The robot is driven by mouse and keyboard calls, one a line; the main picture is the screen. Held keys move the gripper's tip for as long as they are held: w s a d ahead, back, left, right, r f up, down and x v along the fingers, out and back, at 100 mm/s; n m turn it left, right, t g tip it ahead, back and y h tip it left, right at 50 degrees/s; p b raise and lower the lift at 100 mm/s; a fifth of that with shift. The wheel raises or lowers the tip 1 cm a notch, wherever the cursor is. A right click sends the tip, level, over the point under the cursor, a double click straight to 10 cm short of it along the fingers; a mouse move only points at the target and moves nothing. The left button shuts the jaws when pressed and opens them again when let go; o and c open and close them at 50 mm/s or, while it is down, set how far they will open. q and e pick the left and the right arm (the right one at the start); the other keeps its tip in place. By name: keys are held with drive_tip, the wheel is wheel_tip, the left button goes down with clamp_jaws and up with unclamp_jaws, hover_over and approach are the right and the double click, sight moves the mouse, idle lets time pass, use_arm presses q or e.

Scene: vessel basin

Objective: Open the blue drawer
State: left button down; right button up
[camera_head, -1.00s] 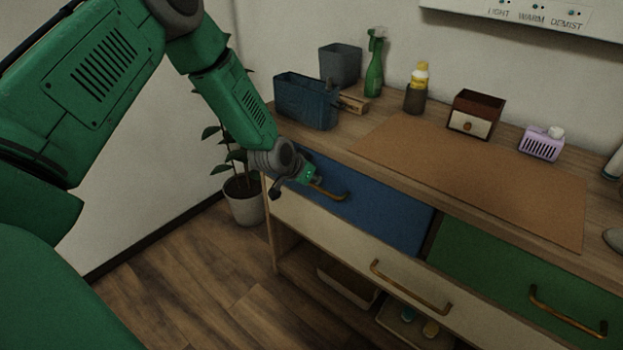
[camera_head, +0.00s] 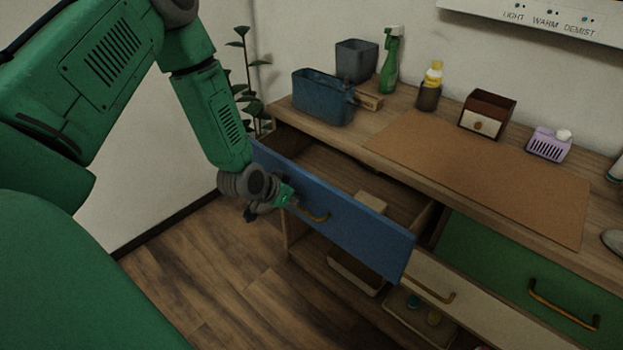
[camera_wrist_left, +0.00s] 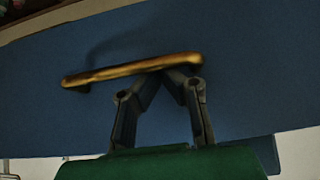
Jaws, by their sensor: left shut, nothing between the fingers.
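The blue drawer (camera_head: 345,220) is pulled out from the cabinet, and its open inside shows behind the front. Its brass handle (camera_head: 309,214) is on the drawer front and also shows in the left wrist view (camera_wrist_left: 120,70). My left gripper (camera_head: 291,199) is at the left end of the handle. In the left wrist view its fingers (camera_wrist_left: 168,76) come together at the handle, with the tips hidden at or behind the bar. The gripper is shut with nothing gripped between its fingers. My right gripper is not in view.
A small light block (camera_head: 371,201) lies inside the drawer. The counter holds a blue bin (camera_head: 322,98), a spray bottle (camera_head: 390,62) and a brown mat (camera_head: 480,175). The floor at left is clear.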

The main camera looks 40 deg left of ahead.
use_arm(q)
drive_tip(key=s+p, duration=0.2)
drive_tip(key=s, duration=0.7)
drive_tip(key=shift+s+a, duration=0.3)
drive_tip(key=shift+a, duration=0.05)
